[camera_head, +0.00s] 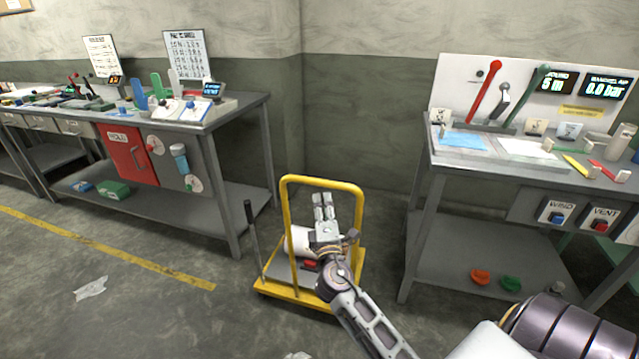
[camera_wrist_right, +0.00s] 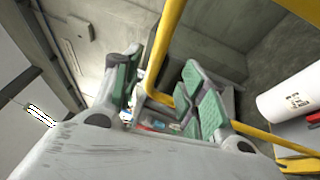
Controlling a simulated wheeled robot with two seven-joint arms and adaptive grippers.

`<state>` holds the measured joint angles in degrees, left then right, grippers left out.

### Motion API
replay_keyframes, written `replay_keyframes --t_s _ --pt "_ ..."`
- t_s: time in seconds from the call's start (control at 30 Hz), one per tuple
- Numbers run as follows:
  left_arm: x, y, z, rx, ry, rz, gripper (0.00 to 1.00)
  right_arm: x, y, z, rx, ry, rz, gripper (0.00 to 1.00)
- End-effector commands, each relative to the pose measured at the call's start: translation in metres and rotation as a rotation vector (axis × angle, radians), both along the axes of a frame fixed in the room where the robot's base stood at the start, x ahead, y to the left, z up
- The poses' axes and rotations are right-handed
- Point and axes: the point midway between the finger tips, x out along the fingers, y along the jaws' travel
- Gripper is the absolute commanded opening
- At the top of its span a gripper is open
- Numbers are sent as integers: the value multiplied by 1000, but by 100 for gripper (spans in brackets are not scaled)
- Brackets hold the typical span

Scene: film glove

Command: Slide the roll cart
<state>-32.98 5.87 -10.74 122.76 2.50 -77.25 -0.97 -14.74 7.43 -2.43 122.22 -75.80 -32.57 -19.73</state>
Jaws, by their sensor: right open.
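The yellow roll cart (camera_head: 287,294) stands on the floor between the two benches. Its tall hoop handle (camera_head: 320,182) rises from it, and a white roll (camera_head: 297,241) lies on its deck, partly behind my right arm. My right gripper (camera_head: 323,202) is open, over the cart and within the outline of the hoop, fingers pointing away. In the right wrist view the open fingers (camera_wrist_right: 163,65) have green pads, and a yellow handle bar (camera_wrist_right: 160,45) shows between and behind them. I cannot tell whether they touch it. The white roll (camera_wrist_right: 292,98) is at the right there.
A tool bench (camera_head: 240,112) with a red cabinet door (camera_head: 122,150) stands at left. A console bench (camera_head: 437,155) with levers and displays stands at right. A dark upright rod (camera_head: 252,235) is at the cart's left side. Floor at front left is clear except for scrap paper (camera_head: 91,287).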

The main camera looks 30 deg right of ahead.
Motion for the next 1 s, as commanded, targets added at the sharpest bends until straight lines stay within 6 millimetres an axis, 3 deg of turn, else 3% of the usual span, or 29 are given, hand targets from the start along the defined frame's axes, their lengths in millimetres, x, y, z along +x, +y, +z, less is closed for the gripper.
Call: replay_keyframes --t_s 1.0 --pt "2 1 -6 5 7 1 0 77 -39 16 0 -1 0 42"
